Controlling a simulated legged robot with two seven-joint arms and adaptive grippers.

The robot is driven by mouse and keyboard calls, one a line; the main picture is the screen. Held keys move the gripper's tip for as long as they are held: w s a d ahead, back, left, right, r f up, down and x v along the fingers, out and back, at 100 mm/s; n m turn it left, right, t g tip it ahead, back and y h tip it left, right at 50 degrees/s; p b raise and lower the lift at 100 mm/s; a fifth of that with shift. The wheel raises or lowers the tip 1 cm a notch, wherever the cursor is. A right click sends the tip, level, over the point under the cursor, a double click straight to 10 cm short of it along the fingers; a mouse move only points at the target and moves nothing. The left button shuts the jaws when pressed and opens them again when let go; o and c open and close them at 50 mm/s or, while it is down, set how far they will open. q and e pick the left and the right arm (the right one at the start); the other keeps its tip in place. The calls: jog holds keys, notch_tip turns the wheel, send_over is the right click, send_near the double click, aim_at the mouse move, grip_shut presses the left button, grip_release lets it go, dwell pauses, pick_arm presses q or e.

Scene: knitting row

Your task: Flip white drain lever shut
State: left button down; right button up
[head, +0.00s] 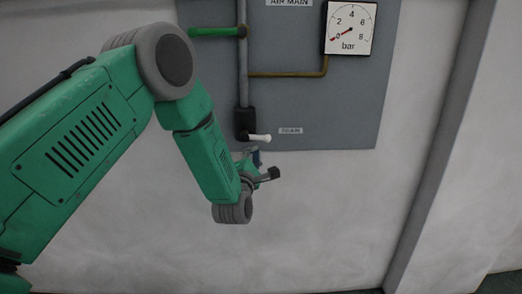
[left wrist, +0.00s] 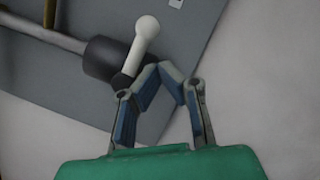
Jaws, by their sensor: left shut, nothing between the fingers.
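The white drain lever (head: 260,138) sticks out to the right from a black valve body (head: 244,123) at the low end of a grey pipe, beside the DRAIN label. In the left wrist view the white lever (left wrist: 142,45) is a rod with a round knob, joined to the black valve body (left wrist: 103,58). My left gripper (head: 255,155) is just below the lever in the head view. In the left wrist view its fingertips (left wrist: 159,69) are together and empty, close to the lever's lower part. I cannot tell whether they touch it. My right gripper is out of view.
A grey panel (head: 330,110) on the pale wall carries the pipe, a green lever (head: 216,32) lying level, a brass pipe (head: 290,73) and a bar gauge (head: 350,28) with its red needle near 0. A grey post (head: 440,140) stands at right. Wall below the panel is clear.

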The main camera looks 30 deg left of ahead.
aim_at(257, 137)
pick_arm(q)
jog(key=shift+w+d+r, duration=0.55)
jog(key=shift+w+r, duration=0.1)
jog(key=shift+w, duration=0.25)
jog(key=shift+w+d+r+n+y+b, duration=0.1)
jog(key=shift+w+r+n+y+b, duration=0.25)
jog(key=shift+r+n+b, duration=0.45)
jog(key=shift+f, duration=0.15)
